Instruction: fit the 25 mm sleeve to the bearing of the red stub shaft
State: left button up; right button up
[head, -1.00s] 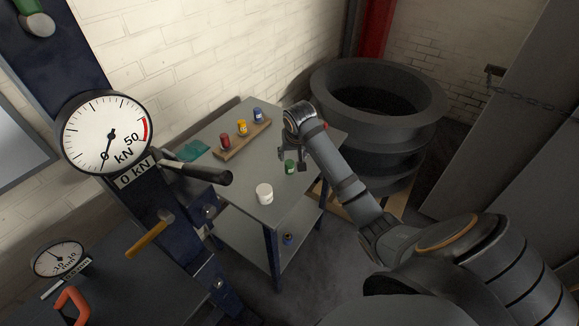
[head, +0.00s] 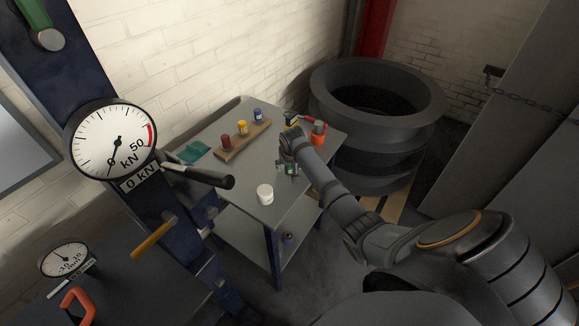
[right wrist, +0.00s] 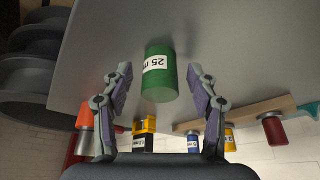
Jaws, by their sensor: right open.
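The green sleeve (right wrist: 160,78), its label reading 25, lies between the fingers of my open right gripper (right wrist: 160,74) in the right wrist view, with a gap on each side. In the head view the right gripper (head: 288,168) is down at the grey bench, around the green sleeve (head: 291,170), which is partly hidden. A red piece (head: 226,141) stands on a wooden rack (head: 233,149) beside a yellow piece (head: 242,128) and a blue piece (head: 258,116). I cannot tell whether the red piece is the stub shaft. My left gripper is out of view.
A white tub (head: 265,194) stands near the front bench edge. An orange-topped item (head: 319,130) and a yellow-black item (head: 291,118) are behind my right gripper. A teal cloth (head: 194,152) lies at the left. Large dark rings (head: 378,120) are stacked right of the bench.

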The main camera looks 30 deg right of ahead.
jog(key=shift+r, duration=0.1)
jog(key=c, duration=0.4)
grip_shut()
jog(key=shift+r, duration=0.1)
jog(key=shift+r, duration=0.25)
notch_tip(320, 180, up, 3)
jog(key=shift+s+d+f+b, duration=0.1)
jog(key=shift+d+f+b, duration=0.05)
jog(key=shift+b, duration=0.6)
jog(key=s+d+r+b, duration=0.1)
jog(key=s+d+r, duration=0.3)
jog(key=s+r, duration=0.5)
jog(key=shift+s+r, duration=0.3)
jog(key=shift+s, duration=1.8)
